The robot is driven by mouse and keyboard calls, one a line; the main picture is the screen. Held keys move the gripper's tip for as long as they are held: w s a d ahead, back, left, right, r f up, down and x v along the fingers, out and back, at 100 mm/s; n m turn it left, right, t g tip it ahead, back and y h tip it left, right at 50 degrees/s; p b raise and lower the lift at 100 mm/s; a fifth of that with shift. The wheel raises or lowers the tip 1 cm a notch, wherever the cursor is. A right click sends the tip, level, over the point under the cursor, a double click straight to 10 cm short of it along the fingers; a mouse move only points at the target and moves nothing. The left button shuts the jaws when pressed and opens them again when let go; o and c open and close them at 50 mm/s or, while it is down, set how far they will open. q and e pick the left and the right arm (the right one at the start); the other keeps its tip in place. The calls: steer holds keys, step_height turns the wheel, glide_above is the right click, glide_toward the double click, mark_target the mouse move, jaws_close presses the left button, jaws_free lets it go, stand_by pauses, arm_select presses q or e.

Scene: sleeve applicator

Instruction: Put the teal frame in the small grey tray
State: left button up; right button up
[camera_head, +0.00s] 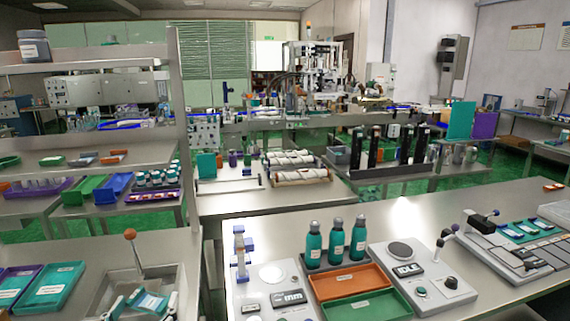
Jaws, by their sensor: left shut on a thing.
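A small grey tray (100,287) with raised metal walls lies on the front-left bench. A teal piece with a pale label, seemingly the teal frame (151,303), shows over the tray's near part at the bottom edge. My left gripper (146,301) is shut on this teal piece, and its fingers partly cover it. I cannot tell whether the piece touches the tray's floor. The lower part of the gripper is cut off by the picture's edge. My right gripper is not in view.
A post with an orange knob (130,234) stands at the tray's back. A metal shelf upright (183,130) rises behind. Teal bottles (336,242) and an orange tray (350,281) stand on the right bench.

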arm_select(q)
steer(key=s+d+f+m+h, duration=0.2)
steer(key=s+d+f, duration=0.1)
steer(key=s+d, duration=0.1)
steer(key=shift+h, duration=0.4)
steer(key=shift+a, duration=0.1)
